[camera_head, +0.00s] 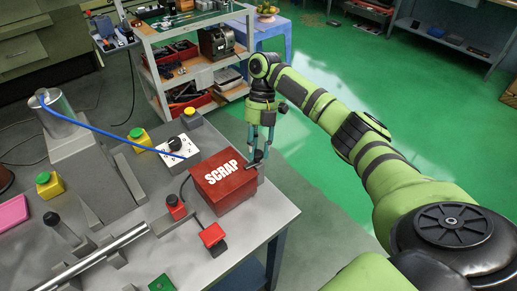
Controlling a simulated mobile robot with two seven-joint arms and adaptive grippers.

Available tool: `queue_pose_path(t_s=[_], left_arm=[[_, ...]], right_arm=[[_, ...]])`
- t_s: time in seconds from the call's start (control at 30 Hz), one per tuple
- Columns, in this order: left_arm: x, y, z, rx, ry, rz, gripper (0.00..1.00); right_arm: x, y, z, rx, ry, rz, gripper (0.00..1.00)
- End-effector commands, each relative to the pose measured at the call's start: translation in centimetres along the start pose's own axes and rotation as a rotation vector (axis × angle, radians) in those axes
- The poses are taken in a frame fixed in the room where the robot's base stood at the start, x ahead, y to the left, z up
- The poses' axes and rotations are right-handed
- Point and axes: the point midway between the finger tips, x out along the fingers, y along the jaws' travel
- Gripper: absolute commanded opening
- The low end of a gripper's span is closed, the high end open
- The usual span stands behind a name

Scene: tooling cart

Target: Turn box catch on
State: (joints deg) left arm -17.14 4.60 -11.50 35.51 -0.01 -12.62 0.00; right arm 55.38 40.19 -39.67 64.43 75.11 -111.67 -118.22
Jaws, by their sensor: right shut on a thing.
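A red box (224,182) marked SCRAP in white letters stands near the right edge of the grey work table. My right gripper (260,156) points down at the box's far right corner. Its fingers are shut on a small dark piece there, the box catch. The catch is mostly hidden by the fingertips and too small to tell its angle. My left gripper is not in view.
A tooling cart (158,50) stands behind.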

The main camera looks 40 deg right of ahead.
Motion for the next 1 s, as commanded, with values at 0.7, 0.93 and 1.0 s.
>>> queue_pose_path(t_s=[0.7, 0.93, 1.0], left_arm=[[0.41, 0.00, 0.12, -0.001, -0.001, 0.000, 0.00], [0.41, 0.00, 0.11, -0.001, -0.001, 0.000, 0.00], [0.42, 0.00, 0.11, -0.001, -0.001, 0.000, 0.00]], right_arm=[[-0.07, 0.19, -0.11, -0.121, 0.001, -0.046, 0.00], [-0.05, 0.16, -0.09, -0.119, 0.001, -0.047, 0.56], [-0.04, 0.15, -0.07, -0.118, 0.001, -0.047, 0.56]])
